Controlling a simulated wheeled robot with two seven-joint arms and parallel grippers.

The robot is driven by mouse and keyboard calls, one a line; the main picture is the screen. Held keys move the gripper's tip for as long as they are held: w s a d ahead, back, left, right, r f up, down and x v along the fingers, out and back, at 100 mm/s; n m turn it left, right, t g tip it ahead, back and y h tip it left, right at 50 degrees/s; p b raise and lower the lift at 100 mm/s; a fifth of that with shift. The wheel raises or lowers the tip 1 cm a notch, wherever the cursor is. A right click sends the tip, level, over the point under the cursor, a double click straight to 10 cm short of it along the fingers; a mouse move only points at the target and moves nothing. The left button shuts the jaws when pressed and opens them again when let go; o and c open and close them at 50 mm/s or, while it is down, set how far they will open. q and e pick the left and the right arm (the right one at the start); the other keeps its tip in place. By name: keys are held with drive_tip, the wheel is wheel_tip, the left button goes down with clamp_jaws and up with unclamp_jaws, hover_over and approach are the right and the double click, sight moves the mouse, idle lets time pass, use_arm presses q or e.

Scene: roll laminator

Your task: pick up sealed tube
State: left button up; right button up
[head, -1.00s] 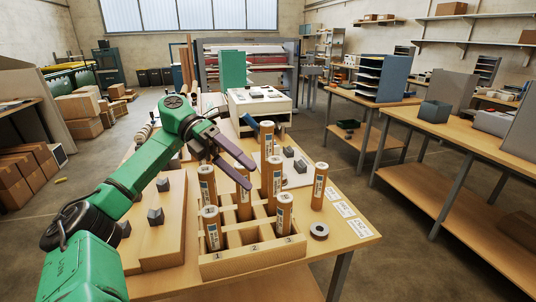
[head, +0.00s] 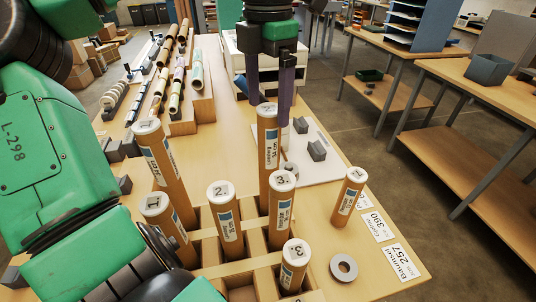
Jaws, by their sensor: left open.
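Several brown cardboard tubes with white numbered caps stand in a wooden compartment rack (head: 238,271). A tall tube (head: 268,165) at the rack's back right rises above its neighbours. My left gripper (head: 270,98) points down at this tube's top, its dark purple fingers open. One finger shows on each side of the cap; I cannot tell whether they touch it. Other tubes are a tall one (head: 168,175) at back left, a tube marked 2 (head: 226,215), and two marked 3, one (head: 280,212) behind the other (head: 292,270). Which tube is sealed is unclear. My right gripper is not in view.
A lone tube (head: 347,197) stands on the table right of the rack. A grey ring (head: 343,267) and label cards (head: 397,262) lie nearby. A white board with grey blocks (head: 316,150) lies behind. Rolls (head: 178,68) lie at the back left.

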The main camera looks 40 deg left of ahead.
sight(269, 133)
use_arm(q)
wheel_tip(269, 133, down, 7)
drive_tip(key=shift+w+p, duration=0.15)
drive_tip(key=shift+p, duration=0.5)
clamp_jaws()
